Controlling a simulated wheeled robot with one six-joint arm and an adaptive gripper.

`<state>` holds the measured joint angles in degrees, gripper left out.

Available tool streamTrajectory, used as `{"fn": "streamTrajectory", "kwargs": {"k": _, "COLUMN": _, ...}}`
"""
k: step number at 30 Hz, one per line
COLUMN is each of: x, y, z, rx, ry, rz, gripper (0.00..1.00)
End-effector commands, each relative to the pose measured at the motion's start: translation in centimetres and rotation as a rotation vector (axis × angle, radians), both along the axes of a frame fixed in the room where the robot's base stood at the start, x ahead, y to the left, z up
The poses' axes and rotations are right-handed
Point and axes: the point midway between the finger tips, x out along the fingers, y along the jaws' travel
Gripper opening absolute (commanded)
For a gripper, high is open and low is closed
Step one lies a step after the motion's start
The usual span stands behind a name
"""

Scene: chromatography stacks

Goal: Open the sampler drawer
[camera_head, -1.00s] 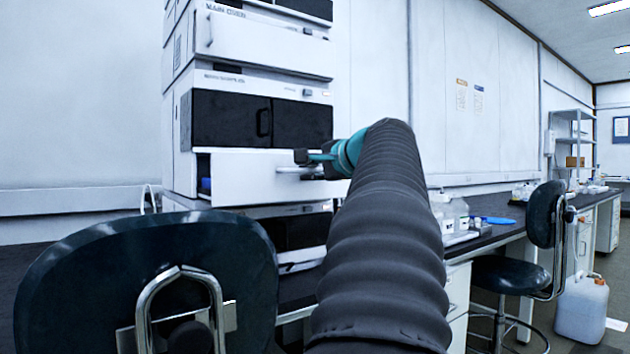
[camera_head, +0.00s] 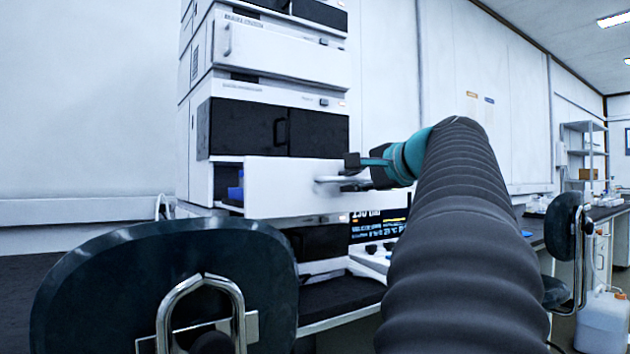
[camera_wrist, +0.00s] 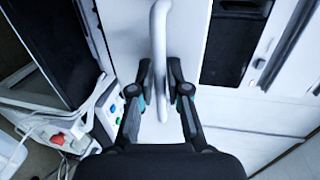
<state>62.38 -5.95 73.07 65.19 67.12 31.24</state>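The sampler drawer (camera_head: 280,188) is the white front in the middle of the instrument stack, below the black double-door panel. It stands partly pulled out, with a dark gap at its left side and something blue (camera_head: 236,193) inside. My gripper (camera_head: 354,165) is at the drawer's bar handle (camera_head: 328,180) from the right. In the wrist view the handle (camera_wrist: 160,28) runs between the two fingers of my gripper (camera_wrist: 160,72), which are closed in on it from both sides. Most of the drawer's inside is hidden.
A dark chair back (camera_head: 80,275) stands close in front of the stack at the left. A lit screen (camera_head: 380,225) is on the bench right of the stack, partly behind my arm. Another chair (camera_head: 563,225) and a white jug (camera_head: 603,322) are at the far right.

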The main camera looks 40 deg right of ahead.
Motion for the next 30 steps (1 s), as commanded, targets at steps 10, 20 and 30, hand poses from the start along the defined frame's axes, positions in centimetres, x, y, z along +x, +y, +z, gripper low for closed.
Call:
{"fn": "streamTrajectory", "kwargs": {"k": 10, "x": -0.2, "y": -0.1, "z": 0.1, "rx": -0.001, "ry": -0.001, "rz": -0.003, "gripper": 0.22}}
{"fn": "streamTrajectory", "kwargs": {"k": 20, "x": -4.4, "y": 0.1, "z": 0.9, "rx": -0.002, "ry": -0.001, "rz": -0.008, "gripper": 0.22}}
{"fn": "streamTrajectory", "kwargs": {"k": 30, "x": -9.6, "y": 0.4, "z": 2.0, "rx": 0.000, "ry": 0.000, "rz": -0.007, "gripper": 0.22}}
